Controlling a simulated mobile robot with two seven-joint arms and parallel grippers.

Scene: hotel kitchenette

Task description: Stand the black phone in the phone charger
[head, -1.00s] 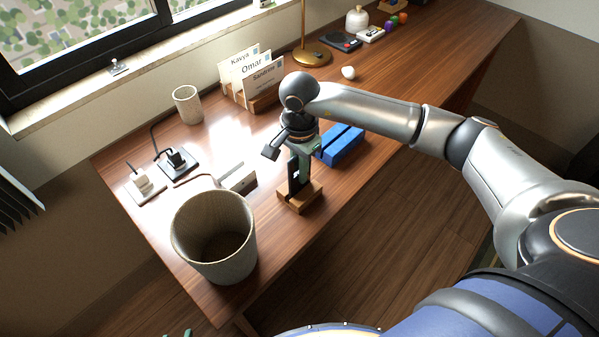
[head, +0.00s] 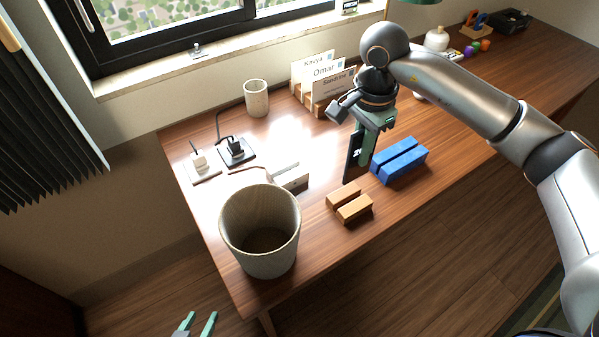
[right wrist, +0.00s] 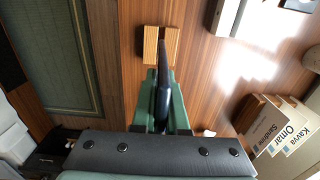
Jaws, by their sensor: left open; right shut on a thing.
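The black phone (head: 352,159) is held upright by my right gripper (head: 366,150), which is shut on it. The phone hangs just behind the slotted wooden stand (head: 354,210), clear of its empty slot. In the right wrist view the phone (right wrist: 163,92) shows edge-on between the green fingers (right wrist: 162,100). A pale box with a slot and a cable, seemingly the phone charger (head: 293,181), stands left of the phone with nothing in it. It is partly cut off in the right wrist view (right wrist: 230,14). My left gripper (head: 196,324) is open and empty at the bottom edge, below the desk.
A large bin-like cup (head: 232,222) stands in front of the charger. A blue slotted block (head: 404,163) lies right of the phone. Name cards in a wooden rack (head: 336,112), a small cup (head: 256,98) and power sockets (head: 236,152) are behind. Bare desk lies between phone and charger.

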